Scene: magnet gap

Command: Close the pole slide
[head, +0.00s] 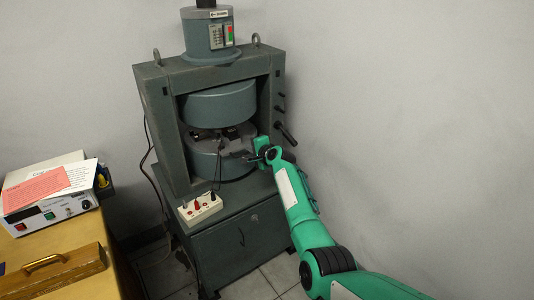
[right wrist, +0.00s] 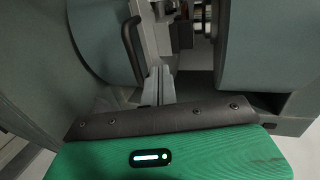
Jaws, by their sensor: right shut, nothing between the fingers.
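The grey-green magnet frame (head: 158,125) holds an upper round pole (head: 218,105) above a lower round pole (head: 205,165). A light grey slide-like part (head: 236,131) lies in the gap, with dark parts on it. In the right wrist view, a light metal piece (right wrist: 152,35) and a dark bar handle (right wrist: 130,40) show between the two poles. My right gripper (head: 250,157) is at the right front of the lower pole, by the gap. Its fingers (right wrist: 160,82) are shut and empty, close to the metal piece; contact cannot be told. My left gripper is not in view.
Knobs (head: 286,134) stick out of the frame's right side. A white socket box (head: 200,208) with leads sits on the cabinet top. A wooden desk (head: 45,245) at left carries an instrument (head: 50,215) and a wooden box (head: 50,272). The right wall is bare.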

